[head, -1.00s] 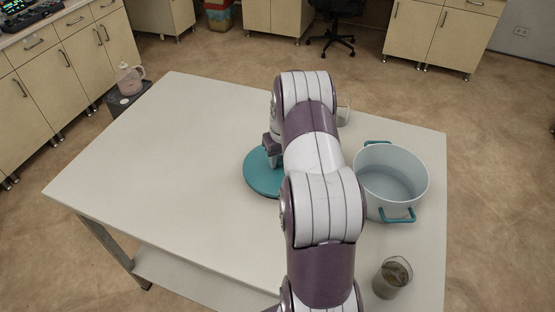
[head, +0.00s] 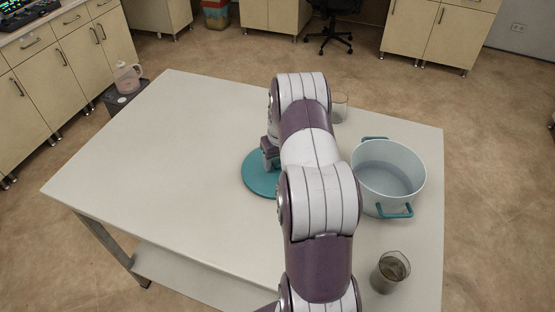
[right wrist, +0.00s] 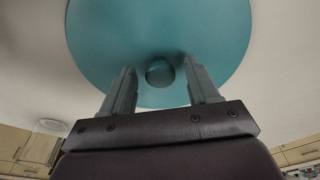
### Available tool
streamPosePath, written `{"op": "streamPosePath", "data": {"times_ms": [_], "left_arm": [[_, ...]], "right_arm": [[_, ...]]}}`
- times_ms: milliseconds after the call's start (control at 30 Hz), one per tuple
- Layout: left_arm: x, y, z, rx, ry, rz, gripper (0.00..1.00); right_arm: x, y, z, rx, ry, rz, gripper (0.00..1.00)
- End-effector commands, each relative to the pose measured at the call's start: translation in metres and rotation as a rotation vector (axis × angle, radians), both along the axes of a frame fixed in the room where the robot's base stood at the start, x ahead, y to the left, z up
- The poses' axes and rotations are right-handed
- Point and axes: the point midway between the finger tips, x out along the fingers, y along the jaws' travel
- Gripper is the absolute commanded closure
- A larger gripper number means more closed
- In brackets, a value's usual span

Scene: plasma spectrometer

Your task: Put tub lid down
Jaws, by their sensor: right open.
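The teal round tub lid (head: 259,183) lies flat on the white table, left of the tub; part of it is hidden behind my right arm. The right wrist view shows the lid (right wrist: 160,25) with its round knob (right wrist: 159,73). My right gripper (head: 270,160) is over the lid. In the right wrist view its two fingers (right wrist: 161,82) stand apart on either side of the knob, with gaps between them and it. The white tub (head: 388,178) with teal handles stands uncovered on the right, with liquid in it. My left gripper is not in view.
A glass beaker with dark contents (head: 390,271) stands at the table's front right. A clear glass (head: 340,107) stands behind my right arm. The left half of the white table (head: 150,170) is bare.

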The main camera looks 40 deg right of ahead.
Motion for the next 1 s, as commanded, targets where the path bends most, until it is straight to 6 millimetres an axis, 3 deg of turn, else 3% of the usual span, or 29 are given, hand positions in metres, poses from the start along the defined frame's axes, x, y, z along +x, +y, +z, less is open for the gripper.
{"op": "streamPosePath", "data": {"times_ms": [67,400,567,633,667,767,800,900,1000], "left_arm": [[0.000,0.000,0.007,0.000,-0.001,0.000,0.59],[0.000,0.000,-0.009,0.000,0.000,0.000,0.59],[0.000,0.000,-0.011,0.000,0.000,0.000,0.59],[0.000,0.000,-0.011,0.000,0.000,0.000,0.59],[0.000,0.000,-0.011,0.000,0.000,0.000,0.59],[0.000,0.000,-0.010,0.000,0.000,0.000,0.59],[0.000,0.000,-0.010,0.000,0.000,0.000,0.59],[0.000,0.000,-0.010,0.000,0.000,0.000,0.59],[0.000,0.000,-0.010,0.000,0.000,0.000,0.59]], "right_arm": [[0.000,0.000,0.013,-0.002,-0.003,0.000,0.40],[-0.012,0.004,0.096,-0.003,-0.003,0.001,0.40],[-0.016,0.005,0.120,-0.001,-0.001,0.001,0.40],[-0.015,0.018,0.125,0.000,0.001,0.013,0.40],[-0.015,0.032,0.126,0.001,0.004,0.028,0.40],[-0.022,0.107,0.127,0.003,0.012,0.104,0.40],[-0.032,0.143,0.126,0.004,0.015,0.140,0.40],[-0.072,0.215,0.121,0.003,0.019,0.226,0.40],[-0.116,0.259,0.115,0.004,0.021,0.290,0.40]]}}
